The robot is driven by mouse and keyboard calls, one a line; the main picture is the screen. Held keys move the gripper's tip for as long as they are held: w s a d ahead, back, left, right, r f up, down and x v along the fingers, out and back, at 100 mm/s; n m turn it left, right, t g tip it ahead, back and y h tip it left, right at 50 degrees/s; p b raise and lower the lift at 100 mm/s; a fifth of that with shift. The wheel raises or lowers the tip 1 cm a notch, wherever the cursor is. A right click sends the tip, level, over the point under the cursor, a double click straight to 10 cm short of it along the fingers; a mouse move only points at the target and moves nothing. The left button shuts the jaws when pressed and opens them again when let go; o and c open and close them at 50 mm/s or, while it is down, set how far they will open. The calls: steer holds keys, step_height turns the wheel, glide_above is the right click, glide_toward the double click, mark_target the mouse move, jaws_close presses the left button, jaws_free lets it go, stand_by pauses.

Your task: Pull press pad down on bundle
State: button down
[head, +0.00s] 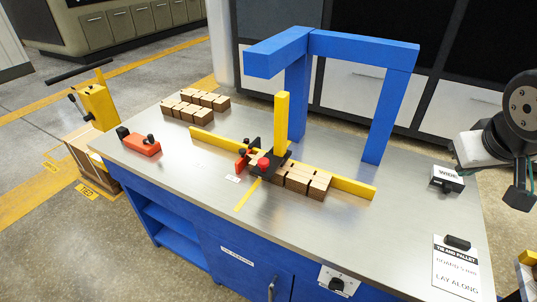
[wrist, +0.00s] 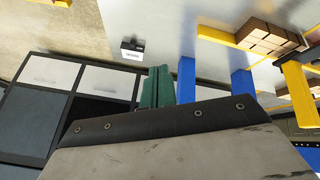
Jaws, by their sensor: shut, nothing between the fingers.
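The bundle (head: 306,181) is a row of wooden blocks lying against a long yellow fence on the steel bench; it also shows in the wrist view (wrist: 268,38). At its left end stands a black fixture with a red knob (head: 264,163) and an upright yellow post (head: 282,120). I cannot tell which part of this fixture is the press pad, or whether it touches the bundle. My gripper (head: 519,197) is at the right edge of the head view, well away from the bundle. Its green fingers show shut and empty in the wrist view (wrist: 158,85).
A blue frame (head: 390,100) rises behind the bundle. A red tool (head: 139,143) and stacked wooden blocks (head: 195,106) are on the left of the bench. A small labelled box (head: 447,179) and a white sign (head: 457,268) are on the right.

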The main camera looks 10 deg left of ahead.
steer(key=w+a+f+n+t+y, duration=0.1)
steer(key=w+a+n+t+y, duration=0.3)
steer(key=w, duration=0.6)
steer(key=n+g+y, duration=0.5)
steer(key=n+y, duration=0.4)
steer(key=y, duration=0.3)
glide_above(272, 172)
steer(key=f, duration=0.8)
steer(key=shift+a+f, duration=0.2)
steer(key=f, duration=0.2)
steer(key=shift+d+f, duration=0.25)
steer(key=shift+f, duration=0.65)
steer(key=shift+f, duration=0.1)
